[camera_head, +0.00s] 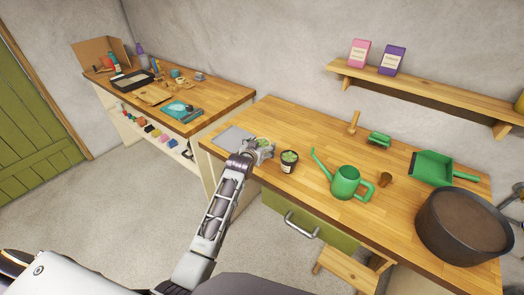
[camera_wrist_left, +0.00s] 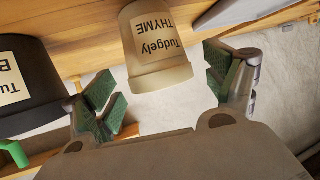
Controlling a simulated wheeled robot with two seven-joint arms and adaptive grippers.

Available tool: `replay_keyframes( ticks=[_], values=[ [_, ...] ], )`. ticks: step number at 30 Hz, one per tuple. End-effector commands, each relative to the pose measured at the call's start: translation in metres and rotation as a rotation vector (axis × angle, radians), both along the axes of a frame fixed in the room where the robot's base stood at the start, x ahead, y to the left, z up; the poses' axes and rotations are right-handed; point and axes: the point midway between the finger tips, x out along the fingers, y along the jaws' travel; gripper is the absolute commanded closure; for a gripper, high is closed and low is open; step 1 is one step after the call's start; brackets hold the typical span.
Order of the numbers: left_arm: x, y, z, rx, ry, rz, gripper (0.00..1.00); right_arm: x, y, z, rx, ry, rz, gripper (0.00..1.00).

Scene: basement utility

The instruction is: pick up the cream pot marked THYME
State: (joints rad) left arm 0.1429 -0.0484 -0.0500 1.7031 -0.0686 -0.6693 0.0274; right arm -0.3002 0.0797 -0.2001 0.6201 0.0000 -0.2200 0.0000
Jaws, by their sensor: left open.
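The cream pot (camera_wrist_left: 158,65) has a label reading "Tudgely THYME" and shows in the left wrist view at the top middle. I see no grip on the pot. My right gripper is not in view.
A black pot (camera_head: 289,162) with a label stands close by on the right; it also shows in the wrist view (camera_wrist_left: 25,95). A grey sheet (camera_head: 232,138) lies to the left. A green watering can (camera_head: 345,184) and a large brown tub (camera_head: 462,226) stand further right.

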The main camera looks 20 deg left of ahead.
Motion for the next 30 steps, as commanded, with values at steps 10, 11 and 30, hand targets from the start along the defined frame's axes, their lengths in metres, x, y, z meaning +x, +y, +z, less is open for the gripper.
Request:
replay_keyframes(
  ticks=[10, 11, 30],
  values=[
    [0.019, 0.000, -0.008, 0.000, 0.001, 0.000, 0.14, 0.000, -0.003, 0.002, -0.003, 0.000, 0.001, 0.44],
    [0.020, 0.000, -0.009, 0.000, 0.001, 0.000, 0.14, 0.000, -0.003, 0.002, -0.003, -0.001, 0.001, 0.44],
    [0.020, -0.001, -0.009, 0.000, 0.001, 0.000, 0.30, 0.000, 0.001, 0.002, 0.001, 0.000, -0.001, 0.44]
  ],
)
